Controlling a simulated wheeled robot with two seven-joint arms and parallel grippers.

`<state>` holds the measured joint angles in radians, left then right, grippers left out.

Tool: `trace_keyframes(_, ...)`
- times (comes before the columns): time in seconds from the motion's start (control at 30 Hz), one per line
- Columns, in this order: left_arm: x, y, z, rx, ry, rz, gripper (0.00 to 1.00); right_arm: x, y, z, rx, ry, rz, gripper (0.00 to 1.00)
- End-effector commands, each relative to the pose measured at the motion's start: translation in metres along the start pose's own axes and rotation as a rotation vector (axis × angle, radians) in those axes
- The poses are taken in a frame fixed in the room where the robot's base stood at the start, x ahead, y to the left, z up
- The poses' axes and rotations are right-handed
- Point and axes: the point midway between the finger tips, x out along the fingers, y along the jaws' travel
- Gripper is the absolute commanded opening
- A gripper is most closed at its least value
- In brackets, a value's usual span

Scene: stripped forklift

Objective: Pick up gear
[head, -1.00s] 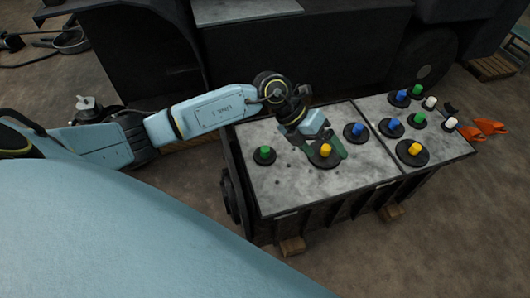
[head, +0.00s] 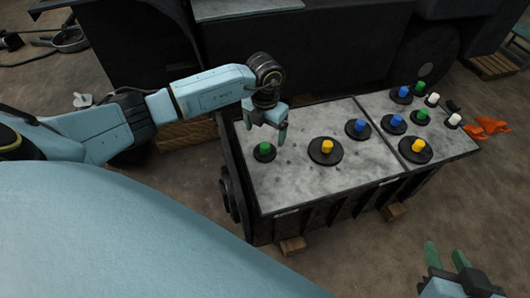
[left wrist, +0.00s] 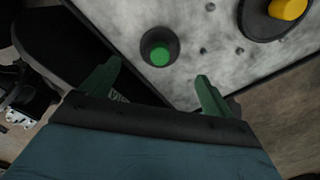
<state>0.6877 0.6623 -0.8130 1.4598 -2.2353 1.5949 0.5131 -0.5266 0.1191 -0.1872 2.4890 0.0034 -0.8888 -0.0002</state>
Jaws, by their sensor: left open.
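A small black gear with a green knob (head: 264,151) stands near the left end of the grey metal top. My left gripper (head: 267,136) is open and empty, just above and behind this gear. In the left wrist view the green-knobbed gear (left wrist: 160,48) lies beyond the gap between the open green fingers (left wrist: 155,85), slightly left of centre. A larger gear with a yellow knob (head: 325,151) stands to its right, also in the left wrist view (left wrist: 262,22). My right gripper (head: 447,256) shows at the lower right, fingers apart and empty, away from the top.
Blue-knobbed gear (head: 357,129) and several other gears with blue, green, white and yellow knobs stand farther right on the grey top (head: 300,190). Orange pieces (head: 487,128) lie past its right end. A dark machine body (head: 310,55) rises behind.

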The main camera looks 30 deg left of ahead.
Motion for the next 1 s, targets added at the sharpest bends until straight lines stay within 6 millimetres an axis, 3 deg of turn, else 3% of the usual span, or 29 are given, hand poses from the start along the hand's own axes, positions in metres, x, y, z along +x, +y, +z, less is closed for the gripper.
trace_keyframes(0.2, 0.019, -0.001, 0.000, 0.001, 0.000, -0.002, 0.88, 0.002, -0.006, -0.030, 0.000, 0.181, -0.016, 0.36)
trace_keyframes(0.57, 0.031, 0.000, 0.000, 0.001, 0.000, -0.001, 0.88, -0.002, -0.011, -0.056, 0.002, 0.334, -0.029, 0.36)
trace_keyframes(1.0, 0.061, 0.000, 0.000, 0.001, 0.001, -0.001, 0.88, -0.034, -0.024, -0.117, 0.017, 0.772, -0.066, 0.36)
